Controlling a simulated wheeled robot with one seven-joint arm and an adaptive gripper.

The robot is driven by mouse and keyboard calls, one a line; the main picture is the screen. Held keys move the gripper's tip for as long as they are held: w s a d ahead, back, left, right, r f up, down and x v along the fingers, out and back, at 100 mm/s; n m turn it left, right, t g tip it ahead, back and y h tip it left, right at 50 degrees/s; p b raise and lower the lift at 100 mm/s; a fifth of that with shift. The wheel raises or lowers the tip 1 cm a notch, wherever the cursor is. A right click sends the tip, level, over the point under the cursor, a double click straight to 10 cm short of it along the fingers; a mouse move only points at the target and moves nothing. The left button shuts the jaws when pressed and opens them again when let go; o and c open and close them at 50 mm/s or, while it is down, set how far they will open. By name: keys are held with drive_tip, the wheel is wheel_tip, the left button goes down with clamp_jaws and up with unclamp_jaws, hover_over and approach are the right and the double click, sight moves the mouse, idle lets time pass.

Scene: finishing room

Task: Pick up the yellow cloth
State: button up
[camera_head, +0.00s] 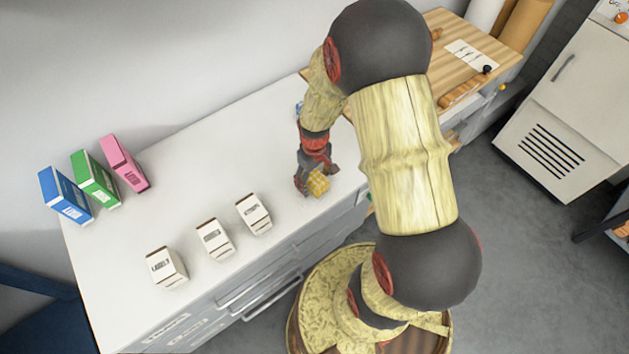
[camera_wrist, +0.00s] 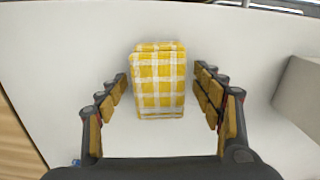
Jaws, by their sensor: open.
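The yellow cloth (camera_wrist: 158,80) is a folded, yellow-and-white checked bundle on the white counter. In the wrist view it lies between and slightly beyond the two open fingers of my gripper (camera_wrist: 160,95), with a gap on each side. In the head view the cloth (camera_head: 319,185) shows at the lower right of my gripper (camera_head: 313,183), which is low over the counter. My gripper holds nothing. Part of the cloth is hidden by the gripper in the head view.
Three white labelled boxes (camera_head: 214,238) stand along the counter's front edge to the left. Blue, green (camera_head: 96,178) and pink boxes stand at the back left. A wooden board (camera_head: 463,28) lies to the right. The middle of the white counter (camera_head: 215,165) is clear.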

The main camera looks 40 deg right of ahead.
sight(316, 177)
drive_tip(key=shift+c, duration=1.1)
drive_tip(key=c, duration=1)
drive_tip(key=shift+c, duration=0.2)
drive_tip(key=shift+r, duration=0.2)
drive_tip(key=shift+r, duration=0.3)
drive_tip(key=r, duration=0.1)
drive_tip(key=r+p, duration=0.1)
drive_tip(key=r, duration=0.1)
drive_tip(key=shift+s+d+r+p, duration=0.15)
drive_tip(key=shift+s+r+p, duration=0.1)
drive_tip(key=shift+s+p, duration=0.1)
drive_tip(key=s+d+r+p, duration=0.2)
drive_tip(key=s+r, duration=0.6)
drive_tip(key=s, duration=0.5)
drive_tip(key=shift+d+r+p, duration=0.3)
drive_tip(key=shift+d+p, duration=0.05)
drive_tip(key=shift+p, duration=0.05)
